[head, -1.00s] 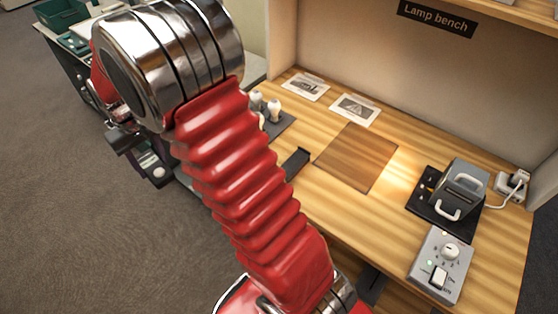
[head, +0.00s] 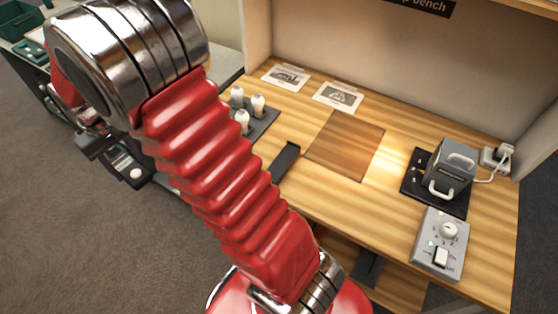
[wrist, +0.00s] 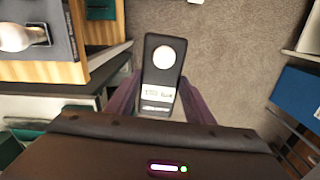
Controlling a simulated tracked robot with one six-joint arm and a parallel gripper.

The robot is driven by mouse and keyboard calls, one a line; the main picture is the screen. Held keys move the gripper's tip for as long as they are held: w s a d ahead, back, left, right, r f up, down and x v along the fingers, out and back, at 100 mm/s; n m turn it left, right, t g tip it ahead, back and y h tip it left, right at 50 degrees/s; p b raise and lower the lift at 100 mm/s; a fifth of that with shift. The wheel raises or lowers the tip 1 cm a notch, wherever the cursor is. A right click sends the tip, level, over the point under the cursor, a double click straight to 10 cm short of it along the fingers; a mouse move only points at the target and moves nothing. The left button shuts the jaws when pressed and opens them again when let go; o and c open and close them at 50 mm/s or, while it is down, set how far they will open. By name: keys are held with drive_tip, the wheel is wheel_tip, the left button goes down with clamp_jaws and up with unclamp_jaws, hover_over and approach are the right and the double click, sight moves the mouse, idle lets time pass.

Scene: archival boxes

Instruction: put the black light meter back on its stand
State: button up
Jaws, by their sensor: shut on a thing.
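The black light meter (wrist: 158,76), with a white round dome and a small pale display, is between the two dark purple fingers of my gripper (wrist: 160,98) in the wrist view. My gripper is shut on it and holds it over the grey floor. In the head view the meter (head: 127,165) shows small at the left, below the arm and beside the bench. A narrow black holder (head: 285,162) lies on the wooden bench, right of my arm; it looks like the stand and is empty. My arm hides part of the gripper in the head view.
The lamp bench (head: 320,195) carries a dark tray of white bulbs (head: 258,104), a brown mat (head: 345,146), a grey lamp box (head: 450,167) and a grey control box (head: 440,243). Printed cards lie at the back. Another table with green trays is at far left.

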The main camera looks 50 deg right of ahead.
drive_tip(key=s+d+r+n, duration=0.2)
drive_tip(key=s+d+n, duration=0.5)
drive_tip(key=s+d, duration=0.45)
drive_tip(key=s+d+r+n, duration=0.3)
drive_tip(key=s+d+n, duration=0.4)
drive_tip(key=d, duration=0.8)
drive_tip(key=s+d+n, duration=0.4)
drive_tip(key=s+n, duration=0.1)
drive_tip(key=s, duration=0.6)
drive_tip(key=shift+s+r, duration=0.2)
drive_tip(key=shift+r, duration=0.2)
drive_tip(key=shift+d+f, duration=0.1)
drive_tip(key=shift+f, duration=3.05)
drive_tip(key=shift+f, duration=1.85)
